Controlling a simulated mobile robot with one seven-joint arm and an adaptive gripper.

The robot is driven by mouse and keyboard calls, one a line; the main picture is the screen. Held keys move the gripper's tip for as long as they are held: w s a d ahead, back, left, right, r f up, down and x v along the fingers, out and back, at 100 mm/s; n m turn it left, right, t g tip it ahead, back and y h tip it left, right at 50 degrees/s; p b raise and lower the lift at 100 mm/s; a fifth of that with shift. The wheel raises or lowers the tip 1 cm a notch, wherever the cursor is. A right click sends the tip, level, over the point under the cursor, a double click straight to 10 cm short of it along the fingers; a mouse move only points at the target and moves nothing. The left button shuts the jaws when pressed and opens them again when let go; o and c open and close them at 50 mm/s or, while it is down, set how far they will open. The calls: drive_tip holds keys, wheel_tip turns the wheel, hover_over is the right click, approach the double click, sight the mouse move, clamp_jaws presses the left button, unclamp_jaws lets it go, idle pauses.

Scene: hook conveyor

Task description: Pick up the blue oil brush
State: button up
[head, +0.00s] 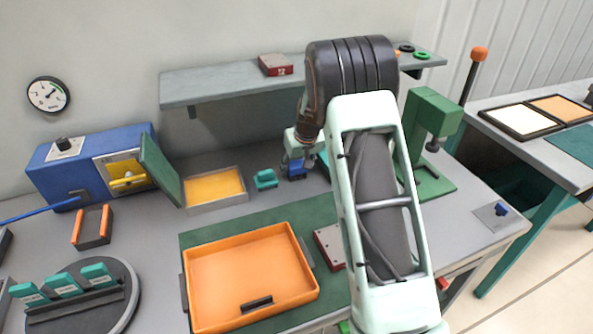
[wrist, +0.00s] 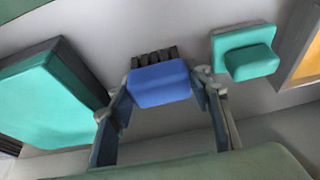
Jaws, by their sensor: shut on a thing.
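The blue oil brush (wrist: 158,80) has a blue block body with a row of dark bristles along its far edge. It is between the two fingers of my gripper (wrist: 165,92) in the wrist view, and the fingers are shut on its sides. In the head view my gripper (head: 298,160) is low at the back of the bench, and a small part of the blue oil brush (head: 296,173) shows beneath it. I cannot tell whether the brush touches the bench.
A teal brush-like block (head: 265,179) is just left of my gripper; it also shows in the wrist view (wrist: 245,52). A larger teal thing (wrist: 45,100) is close on the other side. An orange tray (head: 250,275) and a yellow-bottomed tray (head: 214,187) stand nearby. A shelf (head: 215,84) overhangs behind.

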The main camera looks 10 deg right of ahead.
drive_tip(key=shift+r, duration=0.15)
drive_tip(key=shift+r, duration=0.65)
drive_tip(key=s+r+b, duration=0.2)
drive_tip(key=s+r, duration=0.9)
drive_tip(key=s, duration=0.3)
drive_tip(key=shift+r, duration=0.2)
drive_tip(key=shift+d, duration=0.1)
drive_tip(key=o, duration=0.6)
drive_tip(key=c, duration=0.4)
drive_tip(key=shift+c, duration=0.2)
